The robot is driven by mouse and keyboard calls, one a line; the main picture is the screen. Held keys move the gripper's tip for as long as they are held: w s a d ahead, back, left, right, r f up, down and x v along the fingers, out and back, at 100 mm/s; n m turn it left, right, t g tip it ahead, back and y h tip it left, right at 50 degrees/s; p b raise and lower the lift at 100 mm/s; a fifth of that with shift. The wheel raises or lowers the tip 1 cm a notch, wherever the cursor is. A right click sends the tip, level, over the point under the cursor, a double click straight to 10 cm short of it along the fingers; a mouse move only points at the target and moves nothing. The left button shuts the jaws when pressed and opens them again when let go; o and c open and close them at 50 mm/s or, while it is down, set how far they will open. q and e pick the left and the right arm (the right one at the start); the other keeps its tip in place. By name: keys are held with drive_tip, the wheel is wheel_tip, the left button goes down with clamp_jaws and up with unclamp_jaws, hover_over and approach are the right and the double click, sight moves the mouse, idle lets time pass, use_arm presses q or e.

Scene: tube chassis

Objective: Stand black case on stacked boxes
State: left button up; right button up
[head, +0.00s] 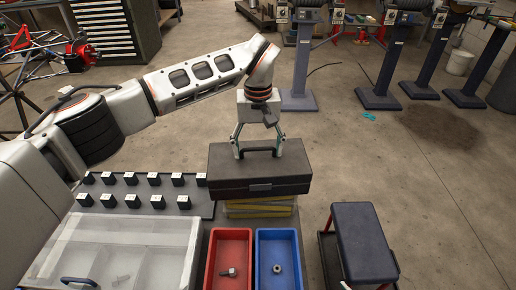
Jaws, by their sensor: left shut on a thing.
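The black case (258,174) is in the middle of the head view, upright with its handle on top. My left gripper (259,148) comes down from above and is shut on the case's handle. Stacked boxes (259,208), yellowish and flat, show just below the case. The case hides most of their top, so I cannot tell whether it touches them or hangs slightly above. My right gripper is not in view.
A red bin (211,262) with a bolt and a blue bin (297,262) with a nut stand in front. A clear-lidded container (125,250) and a mat with several small black blocks (130,201) lie left. A dark padded stool (363,240) stands right.

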use_arm(q)
drive_tip(key=shift+r, duration=0.1)
drive_tip(key=o, duration=2.1)
wheel_tip(320, 180, up, 12)
drive_tip(key=shift+p, duration=0.4)
